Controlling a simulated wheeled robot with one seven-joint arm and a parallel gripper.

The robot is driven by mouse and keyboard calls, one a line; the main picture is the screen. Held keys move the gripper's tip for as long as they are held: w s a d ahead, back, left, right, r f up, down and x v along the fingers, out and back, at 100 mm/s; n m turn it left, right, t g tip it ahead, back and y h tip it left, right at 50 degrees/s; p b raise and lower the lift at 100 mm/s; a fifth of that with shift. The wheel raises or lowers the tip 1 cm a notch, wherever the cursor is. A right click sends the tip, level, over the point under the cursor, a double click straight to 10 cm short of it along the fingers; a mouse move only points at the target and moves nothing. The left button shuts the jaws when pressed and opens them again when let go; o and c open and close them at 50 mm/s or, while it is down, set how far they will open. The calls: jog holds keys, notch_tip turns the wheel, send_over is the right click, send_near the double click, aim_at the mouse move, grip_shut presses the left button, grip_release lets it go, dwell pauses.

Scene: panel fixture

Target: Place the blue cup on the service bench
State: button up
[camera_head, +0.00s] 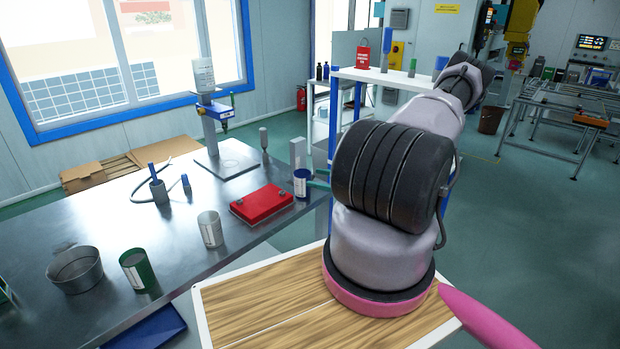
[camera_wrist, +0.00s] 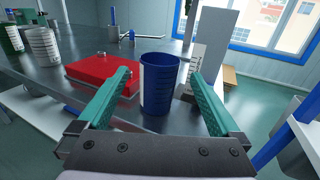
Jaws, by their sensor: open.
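The blue cup (camera_wrist: 160,88) stands upright near the corner of the grey metal table (camera_head: 90,222), with a white label on its side. It also shows in the head view (camera_head: 302,177). In the wrist view my gripper (camera_wrist: 160,76) is open, with one teal finger on each side of the cup; gaps show between cup and fingers. In the head view my arm hides most of the gripper; a bit of teal finger shows beside the cup. A white-topped bench with blue legs (camera_head: 365,76) stands behind; I cannot tell which surface is the service bench.
A red case (camera_head: 262,204) lies left of the cup, and a grey block (camera_head: 298,152) stands just behind it. A white cup (camera_head: 210,229), a green cup (camera_head: 137,269) and a metal bucket (camera_head: 76,268) stand along the table. Bottles and a red tag occupy the white-topped bench.

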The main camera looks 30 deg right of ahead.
jog(key=v, duration=0.8)
jog(key=s+a+r+n+g+h, duration=0.15)
jog(key=a+r+n+g, duration=0.3)
jog(key=r, duration=0.45)
jog(key=a+r+n+g+h, duration=0.2)
jog(key=a+r+n+g, duration=0.3)
jog(key=r, duration=0.4)
jog(key=s+a+r+n+g+h, duration=0.1)
jog(key=a+r+n+g, duration=0.2)
jog(key=a+r+n, duration=0.4)
jog(key=s+a+r+n+t+h, duration=0.2)
jog(key=s+a+r+n+t, duration=0.1)
jog(key=s+r, duration=0.4)
jog(key=s+a+r+n+t+h, duration=0.3)
jog(key=s+a+r, duration=0.2)
jog(key=r, duration=0.7)
jog(key=s, duration=0.2)
jog(key=shift+s+a+r+n, duration=0.2)
jog(key=shift+s+n, duration=0.1)
jog(key=shift+n, duration=0.05)
jog(key=shift+h, duration=0.25)
